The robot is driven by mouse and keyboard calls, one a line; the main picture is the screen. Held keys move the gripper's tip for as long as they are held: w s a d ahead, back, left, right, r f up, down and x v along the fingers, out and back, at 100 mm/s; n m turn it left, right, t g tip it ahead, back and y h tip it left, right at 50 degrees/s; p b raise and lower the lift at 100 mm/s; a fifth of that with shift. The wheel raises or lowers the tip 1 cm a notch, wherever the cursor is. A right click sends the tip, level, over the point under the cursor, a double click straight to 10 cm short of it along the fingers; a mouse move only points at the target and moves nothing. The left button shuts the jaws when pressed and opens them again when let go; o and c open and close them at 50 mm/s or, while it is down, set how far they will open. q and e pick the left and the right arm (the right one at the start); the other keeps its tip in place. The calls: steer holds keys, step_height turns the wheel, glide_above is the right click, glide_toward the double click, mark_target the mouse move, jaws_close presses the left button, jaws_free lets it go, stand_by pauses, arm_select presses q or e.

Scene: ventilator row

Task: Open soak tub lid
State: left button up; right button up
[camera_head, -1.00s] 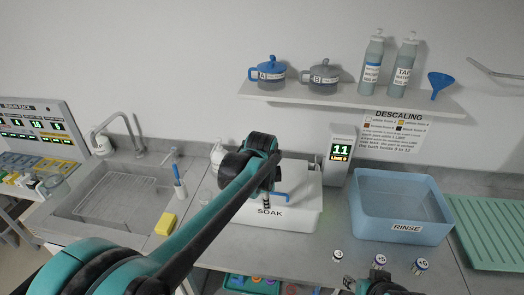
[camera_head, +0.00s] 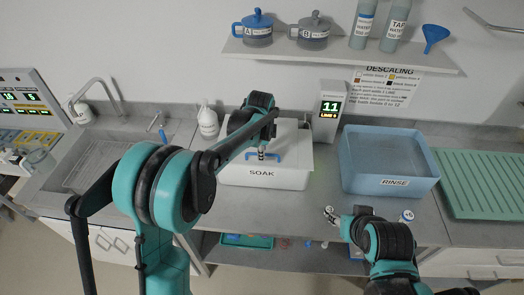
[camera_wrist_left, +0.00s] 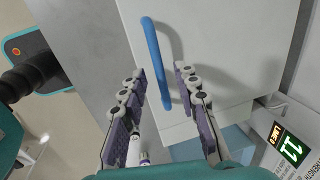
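The white soak tub (camera_head: 285,180) stands on the counter, with its lid (camera_head: 292,140) lying shut on top. The blue bar handle (camera_head: 277,156) is on the lid's front part. My left gripper (camera_head: 262,153) is over the lid at the handle. In the left wrist view, the blue handle (camera_wrist_left: 157,60) runs between the spread fingertips of the left gripper (camera_wrist_left: 160,73). A gap shows beside it, so it is not clamped. My right gripper (camera_head: 331,213) is over the counter's front edge, right of the tub; its finger opening is too small to tell.
A blue rinse tub (camera_head: 388,184) stands right of the soak tub, with a green drain mat (camera_head: 480,180) beyond. A timer display (camera_head: 330,108) stands behind. A white bottle (camera_head: 208,122) is left of the tub. A small vial (camera_head: 406,216) stands near my right arm.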

arm_select(q)
jaws_close()
steer(key=shift+r, duration=0.1)
steer(key=w+r+p, duration=0.4)
steer(key=r, duration=0.3)
steer(key=w+r+g+p, duration=0.1)
steer(key=w+r+p, duration=0.3)
steer(key=r, duration=0.3)
steer(key=shift+p, duration=0.55)
